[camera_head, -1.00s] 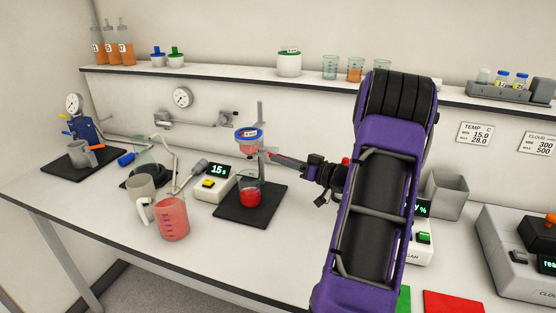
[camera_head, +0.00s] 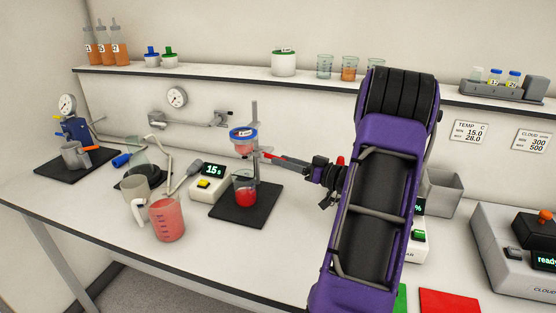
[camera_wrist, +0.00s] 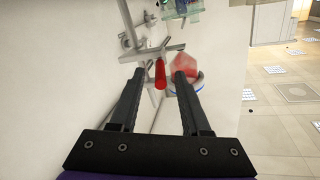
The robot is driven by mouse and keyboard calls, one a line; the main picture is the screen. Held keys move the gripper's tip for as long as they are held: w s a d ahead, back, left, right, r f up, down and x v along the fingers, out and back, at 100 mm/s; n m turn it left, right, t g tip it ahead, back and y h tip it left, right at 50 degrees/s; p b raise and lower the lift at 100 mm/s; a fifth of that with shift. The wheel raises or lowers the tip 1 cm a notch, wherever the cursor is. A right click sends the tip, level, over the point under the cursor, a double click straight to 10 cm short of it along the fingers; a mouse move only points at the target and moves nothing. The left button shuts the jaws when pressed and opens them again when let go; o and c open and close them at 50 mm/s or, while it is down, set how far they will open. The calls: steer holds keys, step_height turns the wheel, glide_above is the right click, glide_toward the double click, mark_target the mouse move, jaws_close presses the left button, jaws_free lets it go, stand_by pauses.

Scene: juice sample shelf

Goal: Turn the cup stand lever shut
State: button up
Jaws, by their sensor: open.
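The cup stand (camera_head: 256,130) has a black base (camera_head: 240,212), an upright rod and a blue-rimmed cup (camera_head: 243,140) held above a beaker of red liquid (camera_head: 245,194). Its red lever (camera_head: 283,158) sticks out to the right, toward my gripper (camera_head: 289,163). In the wrist view, the red lever (camera_wrist: 160,74) shows between the two fingertips of my open gripper (camera_wrist: 159,73), apart from both by the look of it. The blue-rimmed cup (camera_wrist: 172,89) is partly hidden behind the right finger.
A timer (camera_head: 208,184) and a jug of red liquid (camera_head: 167,220) stand left of the stand. A grey bin (camera_head: 443,192) stands right of my arm. A shelf (camera_head: 210,76) with jars and beakers runs along the wall above. My arm hides part of the bench.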

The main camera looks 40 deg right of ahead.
steer(key=shift+v, duration=2.3)
